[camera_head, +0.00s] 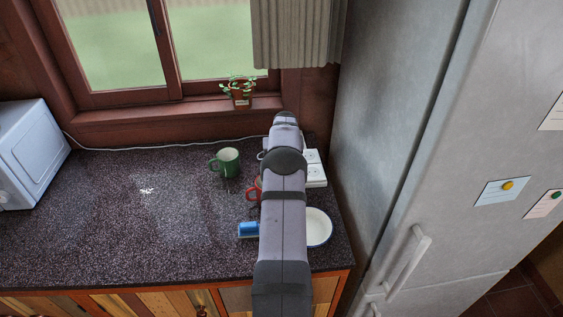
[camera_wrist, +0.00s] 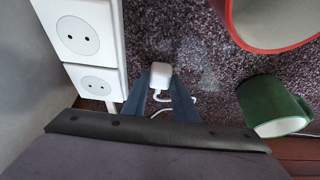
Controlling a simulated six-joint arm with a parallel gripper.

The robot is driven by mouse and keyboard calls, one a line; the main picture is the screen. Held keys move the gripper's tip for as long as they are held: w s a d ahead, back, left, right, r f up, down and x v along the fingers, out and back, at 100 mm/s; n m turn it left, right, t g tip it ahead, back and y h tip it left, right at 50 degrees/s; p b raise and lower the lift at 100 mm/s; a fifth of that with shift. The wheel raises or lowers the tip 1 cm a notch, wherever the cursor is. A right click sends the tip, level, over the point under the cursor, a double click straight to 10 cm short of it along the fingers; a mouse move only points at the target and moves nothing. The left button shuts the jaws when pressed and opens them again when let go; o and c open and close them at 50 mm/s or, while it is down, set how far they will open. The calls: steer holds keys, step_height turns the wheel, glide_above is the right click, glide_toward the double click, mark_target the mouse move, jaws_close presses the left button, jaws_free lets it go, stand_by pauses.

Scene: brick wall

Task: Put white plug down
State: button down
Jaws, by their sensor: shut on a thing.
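The white plug (camera_wrist: 161,74) shows in the wrist view between the tips of my gripper's blue fingers (camera_wrist: 161,84). My gripper is shut on it. A white cable (camera_wrist: 162,97) runs from the plug back between the fingers. The speckled dark counter (camera_wrist: 195,50) lies beneath; I cannot tell whether the plug touches it. In the head view my arm hides the plug and the fingers.
The white socket block (camera_wrist: 89,55) stands left of the plug; it also shows in the head view (camera_head: 315,170). A red mug (camera_wrist: 277,20) and a green mug (camera_wrist: 270,104) stand to the right.

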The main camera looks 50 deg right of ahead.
steer(key=c, duration=1.4)
jaws_free()
steer(key=shift+c, duration=0.2)
steer(key=shift+r+p, duration=0.65)
steer(key=shift+r, duration=0.15)
steer(key=b+v, duration=0.4)
steer(key=v, duration=0.7)
steer(key=shift+s+a+r, duration=0.15)
steer(key=shift+r, duration=0.1)
steer(key=shift+a, duration=0.1)
